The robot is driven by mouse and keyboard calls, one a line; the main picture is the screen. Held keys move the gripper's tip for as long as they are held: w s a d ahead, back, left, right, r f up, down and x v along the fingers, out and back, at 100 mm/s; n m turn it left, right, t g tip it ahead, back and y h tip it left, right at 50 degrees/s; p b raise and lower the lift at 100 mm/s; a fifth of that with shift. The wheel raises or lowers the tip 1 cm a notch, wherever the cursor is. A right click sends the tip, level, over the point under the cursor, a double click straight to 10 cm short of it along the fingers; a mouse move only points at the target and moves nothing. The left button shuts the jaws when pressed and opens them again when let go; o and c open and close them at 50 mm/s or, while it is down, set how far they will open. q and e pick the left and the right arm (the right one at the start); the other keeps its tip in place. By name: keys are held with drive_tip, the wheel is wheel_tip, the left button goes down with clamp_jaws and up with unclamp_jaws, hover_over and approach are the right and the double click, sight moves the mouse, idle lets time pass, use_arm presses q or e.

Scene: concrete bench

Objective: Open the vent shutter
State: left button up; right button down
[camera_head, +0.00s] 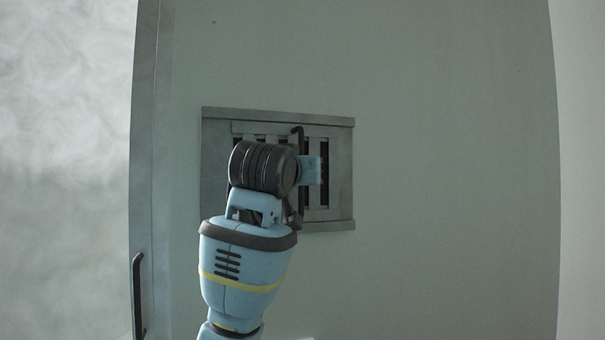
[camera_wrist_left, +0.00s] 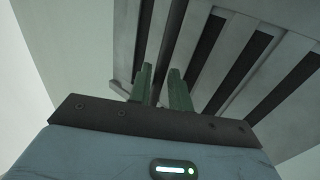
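The vent (camera_head: 343,175) is a grey framed plate on the pale panel, with vertical slats and dark gaps between them. A dark upright handle bar (camera_head: 298,132) stands out from its front, partly covered by my wrist. My left gripper (camera_head: 312,170) is at the vent, beside the bar; its fingers are hidden in the head view. In the left wrist view the two green fingers (camera_wrist_left: 161,82) point toward the slats (camera_wrist_left: 223,65) with a narrow gap between them. I cannot tell whether they hold the bar. My right gripper is not in view.
The vent is set in a wide pale panel (camera_head: 450,150), which is clear to the right. A dark vertical pull handle (camera_head: 137,295) is at the panel's lower left edge. A mottled grey wall (camera_head: 60,150) lies further left.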

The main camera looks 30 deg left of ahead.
use_arm(q)
drive_tip(key=shift+v, duration=2.75)
